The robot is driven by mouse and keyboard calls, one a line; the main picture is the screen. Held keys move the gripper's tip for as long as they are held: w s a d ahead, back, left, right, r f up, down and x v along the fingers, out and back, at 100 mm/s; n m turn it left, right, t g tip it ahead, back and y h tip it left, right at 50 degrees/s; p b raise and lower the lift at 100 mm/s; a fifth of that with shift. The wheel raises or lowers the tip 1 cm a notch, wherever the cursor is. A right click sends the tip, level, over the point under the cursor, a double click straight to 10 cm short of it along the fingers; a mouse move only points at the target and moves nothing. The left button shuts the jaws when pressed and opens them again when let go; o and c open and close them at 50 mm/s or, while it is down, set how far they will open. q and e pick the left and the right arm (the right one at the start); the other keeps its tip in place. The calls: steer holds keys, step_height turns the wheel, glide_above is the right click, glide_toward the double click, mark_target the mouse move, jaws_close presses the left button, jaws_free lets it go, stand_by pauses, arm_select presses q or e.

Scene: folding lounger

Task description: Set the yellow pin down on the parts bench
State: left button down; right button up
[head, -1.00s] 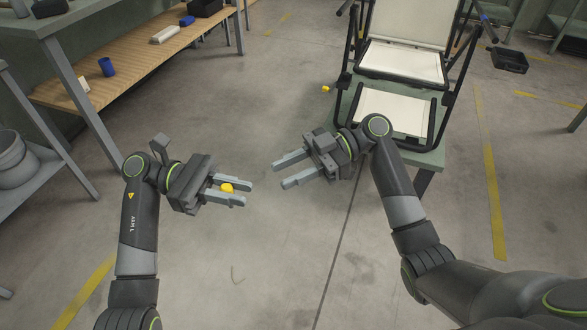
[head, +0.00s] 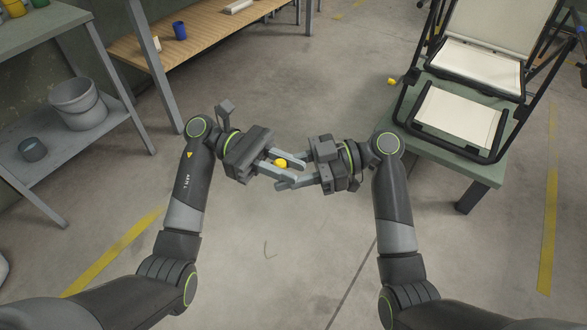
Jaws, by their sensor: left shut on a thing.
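The yellow pin (head: 280,163) is between the fingers of my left gripper (head: 279,164), which is shut on it in mid-air. Only its yellow part shows clearly. My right gripper (head: 294,172) faces it from the right, empty, with its fingers apart and overlapping the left fingertips in the picture; whether they touch is unclear. Which surface is the parts bench is not certain: a green-topped bench (head: 52,24) stands at upper left, and a low wooden bench (head: 205,38) is at the back.
The folding lounger (head: 465,110) rests on a green table (head: 488,170) at right, with another yellow piece (head: 391,82) beside its frame. A blue cup (head: 180,31) stands on the wooden bench. A grey bucket (head: 78,103) sits on the left shelf. The middle floor is open.

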jaws_close()
arm_select(q)
steer(key=c, duration=1.2)
jaws_free()
